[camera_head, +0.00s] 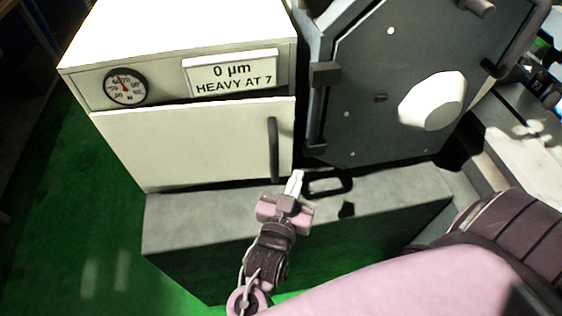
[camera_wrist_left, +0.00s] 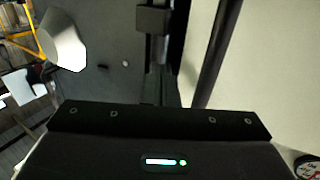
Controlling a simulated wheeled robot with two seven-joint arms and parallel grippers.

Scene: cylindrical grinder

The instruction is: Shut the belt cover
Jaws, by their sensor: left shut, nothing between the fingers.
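The belt cover appears to be the pale front door (camera_head: 190,145) with a dark upright bar handle (camera_head: 273,150) near its right edge. A dark gap shows along its top edge; I cannot tell how far it stands open. My left gripper (camera_head: 296,174) is shut and empty, with its fingertips just below and right of the handle's lower end. I cannot tell if they touch the door. In the left wrist view, the handle (camera_wrist_left: 217,55) crosses beside the pale door (camera_wrist_left: 265,80), and the fingers do not show. My right gripper is not in view.
A dark grey eight-sided guard (camera_head: 370,90) with a white hub (camera_head: 432,101) and left-side hinges stands right of the door. A grey ledge (camera_head: 200,222) lies below. A dial (camera_head: 125,86) and a sign (camera_head: 231,74) sit above the door. Green floor is clear at left.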

